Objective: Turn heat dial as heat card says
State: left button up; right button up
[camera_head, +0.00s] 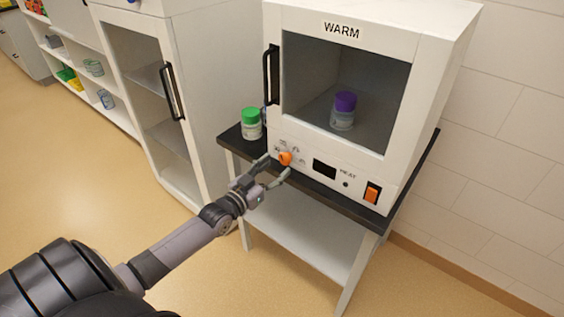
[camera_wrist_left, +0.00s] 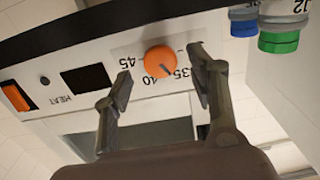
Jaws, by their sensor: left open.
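The orange heat dial (camera_head: 285,158) is on the lower front panel of the white warming cabinet (camera_head: 437,75) marked WARM. In the left wrist view, which is turned over, the orange dial (camera_wrist_left: 159,61) has printed marks 45, 40 and 35 around it. A small dark mark on its rim seems to lie near 40, toward 35; the exact setting is hard to tell. My left gripper (camera_head: 274,170) is open in front of the dial, one finger on each side. In the left wrist view the fingers (camera_wrist_left: 160,78) look apart from it. No heat card can be made out.
The cabinet stands on a black-topped table (camera_head: 228,140). A green-capped jar (camera_head: 251,125) stands left of it, with a blue-lidded one (camera_wrist_left: 243,22) beside it. A purple-capped jar (camera_head: 343,110) is inside. A dark display (camera_head: 324,169) and an orange switch (camera_head: 372,193) are right of the dial.

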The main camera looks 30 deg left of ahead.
aim_at(283, 161)
pick_arm(q)
jog(key=shift+w+d, duration=0.2)
jog(key=shift+w, duration=1.85)
jog(key=shift+c, duration=0.6)
jog(key=c, duration=1)
